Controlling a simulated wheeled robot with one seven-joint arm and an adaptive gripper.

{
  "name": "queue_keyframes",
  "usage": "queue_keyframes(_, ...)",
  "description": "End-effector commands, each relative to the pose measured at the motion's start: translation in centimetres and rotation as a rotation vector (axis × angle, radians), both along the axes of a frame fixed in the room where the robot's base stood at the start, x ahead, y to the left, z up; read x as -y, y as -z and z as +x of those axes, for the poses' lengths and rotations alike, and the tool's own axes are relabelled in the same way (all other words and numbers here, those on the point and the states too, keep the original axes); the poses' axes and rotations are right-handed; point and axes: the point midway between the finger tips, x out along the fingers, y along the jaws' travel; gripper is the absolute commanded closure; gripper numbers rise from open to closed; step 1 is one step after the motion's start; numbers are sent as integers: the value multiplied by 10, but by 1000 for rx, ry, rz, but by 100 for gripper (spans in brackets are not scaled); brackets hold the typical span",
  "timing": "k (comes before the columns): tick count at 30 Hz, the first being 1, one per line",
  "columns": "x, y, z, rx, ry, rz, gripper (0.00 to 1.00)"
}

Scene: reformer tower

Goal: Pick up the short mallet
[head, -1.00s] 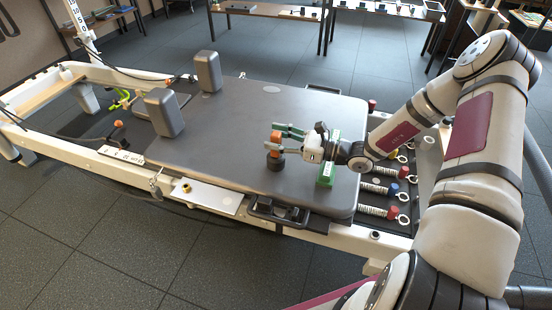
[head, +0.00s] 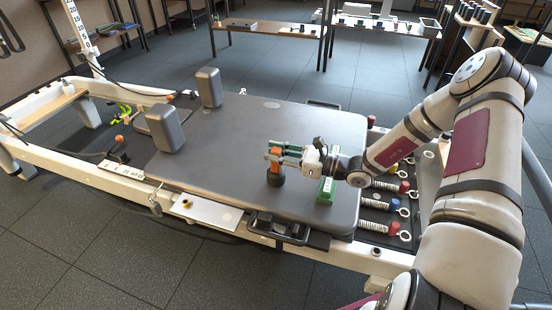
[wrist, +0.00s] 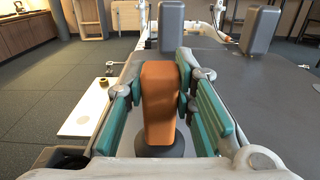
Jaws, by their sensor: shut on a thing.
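The short mallet has an orange handle (wrist: 160,100) standing upright and a dark round head (head: 276,178) at its lower end. It stands on, or just over, the grey padded carriage (head: 245,205); I cannot tell whether it touches. My gripper (head: 278,154) reaches in from the right, level with the handle. In the wrist view its teal-padded fingers (wrist: 161,88) press the orange handle from both sides. The dark head shows below the fingers, partly hidden by the handle and my gripper.
A green block (head: 326,190) with a white label sits on the carriage just below my wrist. Two grey shoulder rests (head: 165,128) stand upright at the left. Springs with coloured ends (head: 380,205) lie to the right. The carriage middle is clear.

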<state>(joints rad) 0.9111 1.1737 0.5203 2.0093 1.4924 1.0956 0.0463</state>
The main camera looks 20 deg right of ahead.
Motion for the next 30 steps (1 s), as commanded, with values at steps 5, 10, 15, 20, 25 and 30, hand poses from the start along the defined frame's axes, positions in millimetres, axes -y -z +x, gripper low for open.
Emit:
queue_keyframes(5,0,-15,0,2,-1,1,100)
queue_keyframes(10,0,-36,0,3,-1,1,100)
queue_keyframes(15,12,-40,-33,-2,2,3,100)
queue_keyframes(20,26,-44,-74,-2,3,3,100)
queue_keyframes(25,38,-47,-112,-1,2,3,100)
queue_keyframes(30,46,-49,-137,0,1,3,100)
